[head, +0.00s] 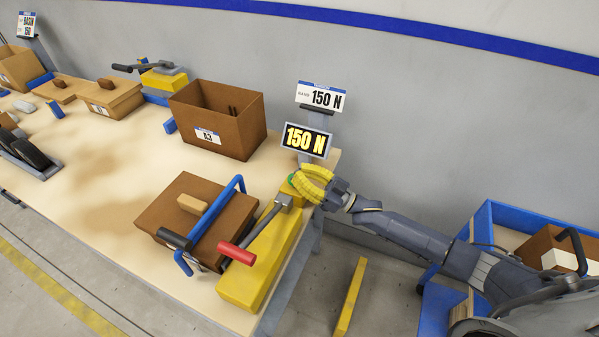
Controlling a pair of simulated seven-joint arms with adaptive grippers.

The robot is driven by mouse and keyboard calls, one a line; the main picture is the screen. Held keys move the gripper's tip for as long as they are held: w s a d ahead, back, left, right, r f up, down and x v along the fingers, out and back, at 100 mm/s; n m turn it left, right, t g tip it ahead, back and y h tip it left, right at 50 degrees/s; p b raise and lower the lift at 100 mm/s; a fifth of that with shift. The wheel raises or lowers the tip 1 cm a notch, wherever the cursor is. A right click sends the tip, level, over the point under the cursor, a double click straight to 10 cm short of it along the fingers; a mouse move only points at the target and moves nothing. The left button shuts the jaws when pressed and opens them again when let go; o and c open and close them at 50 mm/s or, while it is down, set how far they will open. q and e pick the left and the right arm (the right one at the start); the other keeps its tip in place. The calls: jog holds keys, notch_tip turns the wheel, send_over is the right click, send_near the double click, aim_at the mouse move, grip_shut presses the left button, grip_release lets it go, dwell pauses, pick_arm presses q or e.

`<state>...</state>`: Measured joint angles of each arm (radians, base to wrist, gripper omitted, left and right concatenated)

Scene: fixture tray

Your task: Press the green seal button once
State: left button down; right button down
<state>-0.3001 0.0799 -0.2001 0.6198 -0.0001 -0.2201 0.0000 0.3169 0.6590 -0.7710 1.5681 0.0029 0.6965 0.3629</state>
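The green seal button (291,180) shows only as a small green patch on a yellow block at the table's right end. My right gripper (296,178) is at it from the right. Its ribbed yellow fingers lie close together, shut and empty, and cover most of the button. I cannot tell whether the fingertips touch or press it. My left gripper is not in view.
Left of the button, a brown carton (160,213) sits under a blue frame (213,222). A red-handled lever (237,254) lies over the yellow base (262,262). An open brown box (248,136) stands behind. A blue bin (487,222) is at right, off the table.

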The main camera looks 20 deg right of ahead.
notch_tip(320, 180, down, 2)
jog(key=shift+f, duration=0.15)
jog(key=shift+s+f, duration=0.15)
jog(key=shift+f, duration=0.2)
notch_tip(320, 180, up, 5)
jog(key=shift+r, duration=0.1)
jog(key=v, duration=0.9)
jog(key=shift+s+d, duration=0.2)
jog(key=shift+d, duration=0.2)
dwell(0.6)
